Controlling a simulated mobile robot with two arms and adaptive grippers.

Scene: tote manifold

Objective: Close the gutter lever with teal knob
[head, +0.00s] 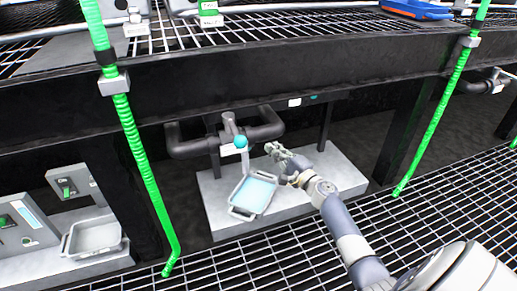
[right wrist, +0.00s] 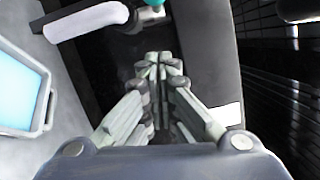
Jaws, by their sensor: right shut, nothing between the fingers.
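The teal knob (head: 240,141) sits on a pale lever at the dark pipe manifold (head: 187,148) under the black beam. My right gripper (head: 271,149) is shut and empty, just right of the knob and apart from it in the head view. In the right wrist view its closed fingertips (right wrist: 158,58) point up toward the knob (right wrist: 152,3), which is cut by the top edge. The pale lever arm (right wrist: 85,22) lies at upper left there. My left gripper is not in view.
A tray with light-blue contents (head: 234,211) stands on the grey slab below the manifold. It also shows in the right wrist view (right wrist: 48,98). Green hoses (head: 147,180) hang on both sides. Another tray (head: 93,238) stands at lower left. Black grating lies in front.

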